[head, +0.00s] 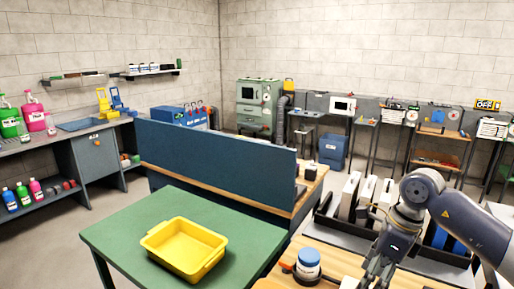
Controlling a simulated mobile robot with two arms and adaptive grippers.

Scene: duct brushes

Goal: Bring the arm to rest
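My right arm comes in from the right, and its gripper (376,272) points down over the wooden bench top (336,262) at the bottom edge. Its fingertips are small and partly cut off, so I cannot tell whether they are open or shut. No held object can be made out. My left gripper is not in view.
Behind the arm is a dark rack (328,226) with upright white boxes (349,194). A yellow tray (184,248) sits on a green table (112,236), before a blue partition (215,165).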

